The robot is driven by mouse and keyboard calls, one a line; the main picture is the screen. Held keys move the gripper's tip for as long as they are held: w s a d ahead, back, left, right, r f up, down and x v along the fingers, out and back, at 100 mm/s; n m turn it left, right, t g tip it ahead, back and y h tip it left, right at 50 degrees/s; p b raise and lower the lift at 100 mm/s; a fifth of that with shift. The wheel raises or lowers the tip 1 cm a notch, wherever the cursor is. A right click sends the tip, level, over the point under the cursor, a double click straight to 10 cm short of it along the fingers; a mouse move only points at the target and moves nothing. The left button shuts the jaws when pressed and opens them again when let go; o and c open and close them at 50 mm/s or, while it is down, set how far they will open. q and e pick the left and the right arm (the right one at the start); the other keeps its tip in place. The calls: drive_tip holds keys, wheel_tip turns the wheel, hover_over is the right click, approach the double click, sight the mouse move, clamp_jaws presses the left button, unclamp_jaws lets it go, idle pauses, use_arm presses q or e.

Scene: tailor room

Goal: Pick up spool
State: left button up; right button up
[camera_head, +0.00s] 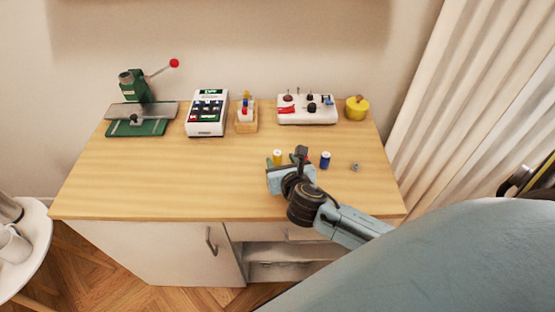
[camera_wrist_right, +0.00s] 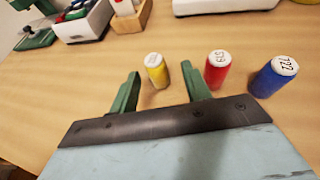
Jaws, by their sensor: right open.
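Three spools stand upright on the wooden table (camera_head: 160,180). The yellow spool (camera_head: 277,155) also shows in the right wrist view (camera_wrist_right: 157,72), just beyond the gap between the green fingers. The red spool (camera_wrist_right: 217,70) stands right of it, past the right finger; in the head view my gripper largely hides it. The blue spool (camera_head: 325,160) is farthest right, and also shows in the wrist view (camera_wrist_right: 272,78). My right gripper (camera_wrist_right: 160,88) is open and empty; in the head view (camera_head: 287,162) it is over the table beside the yellow spool. My left gripper is out of view.
Along the back stand a green press (camera_head: 138,100), a white control box (camera_head: 207,112), a wooden holder (camera_head: 246,124), a white tray (camera_head: 307,117) and a yellow pot (camera_head: 356,108). A small grey item (camera_head: 355,166) lies right of the spools. The table's left front is clear.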

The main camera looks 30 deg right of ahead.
sight(278, 160)
drive_tip(key=x, duration=0.3)
drive_tip(key=shift+w+a+f+b, duration=0.15)
drive_tip(key=shift+w+f+b, duration=0.1)
drive_tip(key=shift+w+b, duration=0.1)
